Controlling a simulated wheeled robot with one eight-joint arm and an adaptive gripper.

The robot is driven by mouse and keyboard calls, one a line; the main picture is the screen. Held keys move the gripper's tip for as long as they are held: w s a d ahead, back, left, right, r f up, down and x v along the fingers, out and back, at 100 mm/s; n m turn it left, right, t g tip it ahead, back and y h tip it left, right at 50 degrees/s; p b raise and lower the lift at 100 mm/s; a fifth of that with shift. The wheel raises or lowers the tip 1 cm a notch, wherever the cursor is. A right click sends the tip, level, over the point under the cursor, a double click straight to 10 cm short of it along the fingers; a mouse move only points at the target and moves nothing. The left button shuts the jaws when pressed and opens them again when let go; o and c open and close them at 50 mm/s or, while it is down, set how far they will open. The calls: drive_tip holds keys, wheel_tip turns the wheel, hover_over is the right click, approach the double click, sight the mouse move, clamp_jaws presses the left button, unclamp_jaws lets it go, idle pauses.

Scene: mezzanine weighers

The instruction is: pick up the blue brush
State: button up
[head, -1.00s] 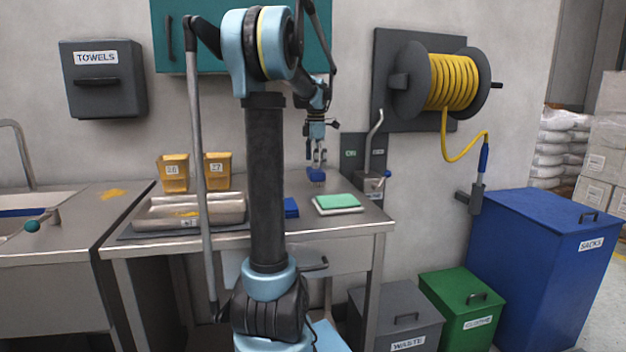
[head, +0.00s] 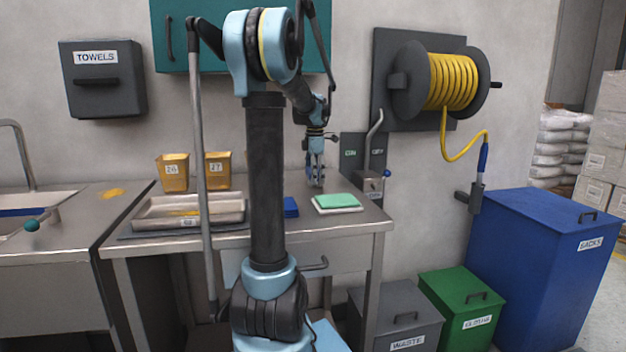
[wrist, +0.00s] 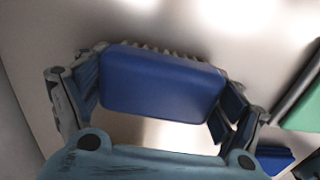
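The blue brush (wrist: 160,84) is large in the wrist view, a blue block with pale bristles along its far edge. My gripper (wrist: 162,98) has one finger on each side of it, close to both ends. I cannot tell whether the fingers press on the brush or stand slightly apart from it. In the head view my gripper (head: 316,180) points down, low over the back right of the steel table (head: 340,228). The brush is hidden there behind the fingers.
A flat blue item (head: 291,207) and a green-and-white pad (head: 338,202) lie close in front of my gripper. A metal tray (head: 190,212) and two yellow tubs (head: 173,173) stand to the left. A tap-like lever (head: 374,150) rises on the right.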

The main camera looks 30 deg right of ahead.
drive_tip(key=shift+s+r, duration=0.2)
drive_tip(key=shift+r, duration=0.35)
wheel_tip(320, 180, up, 6)
drive_tip(key=shift+f, duration=0.1)
drive_tip(key=s+a, duration=0.1)
drive_tip(key=s, duration=0.5)
drive_tip(key=s+a, duration=0.2)
drive_tip(key=s, duration=0.4)
drive_tip(key=s+a, duration=0.2)
drive_tip(key=s, duration=0.5)
drive_tip(key=o, duration=0.4)
drive_tip(key=shift+c, duration=1.1)
